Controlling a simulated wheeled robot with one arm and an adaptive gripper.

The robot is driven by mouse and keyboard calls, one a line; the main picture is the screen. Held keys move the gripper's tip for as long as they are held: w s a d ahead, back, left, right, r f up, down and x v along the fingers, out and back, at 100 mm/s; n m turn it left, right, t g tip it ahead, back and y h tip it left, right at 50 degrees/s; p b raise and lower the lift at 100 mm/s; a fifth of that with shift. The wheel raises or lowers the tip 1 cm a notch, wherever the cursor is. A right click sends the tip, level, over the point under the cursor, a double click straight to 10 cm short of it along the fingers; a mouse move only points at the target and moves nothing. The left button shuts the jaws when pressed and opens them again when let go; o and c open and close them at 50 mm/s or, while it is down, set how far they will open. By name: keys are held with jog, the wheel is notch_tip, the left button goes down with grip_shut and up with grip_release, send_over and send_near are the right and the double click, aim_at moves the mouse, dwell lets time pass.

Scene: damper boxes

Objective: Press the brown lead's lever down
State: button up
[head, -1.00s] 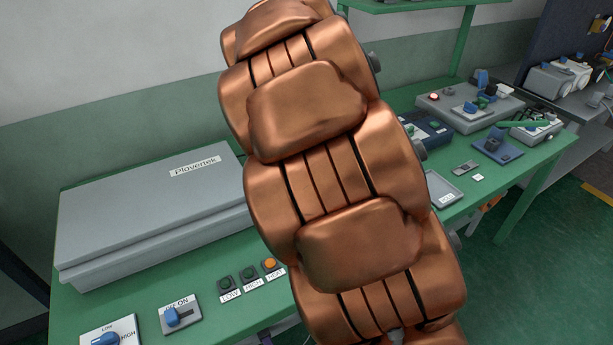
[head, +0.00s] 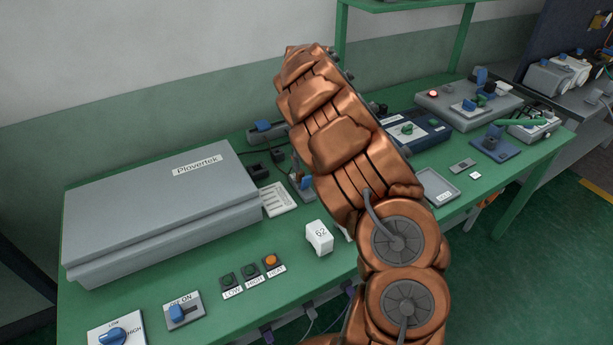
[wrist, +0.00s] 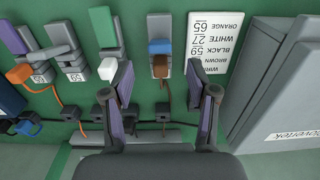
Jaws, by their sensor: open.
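In the wrist view, a grey terminal block (wrist: 160,25) carries a blue lever (wrist: 160,46) and the brown lead's end (wrist: 160,68). The blue lever also shows in the head view (head: 306,181), where it appears to stand up. My gripper (wrist: 158,76) is open and empty. Its two purple-padded fingers lie on either side of the brown lead's end in the picture; I cannot tell their height above it. A white card (wrist: 214,42) listing wire colours and numbers lies right of the block. My arm hides the gripper in the head view.
A neighbouring block has a green lever (wrist: 102,27) and a white lead end (wrist: 108,69). More blocks with leads stand left of it. A grey Plovertek box (wrist: 285,95) stands right of the card. A white block marked 62 (head: 319,237) is near the bench's front.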

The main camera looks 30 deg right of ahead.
aim_at(307, 176)
jog(key=shift+f+p, duration=1)
jog(key=shift+f, duration=2.25)
grip_shut()
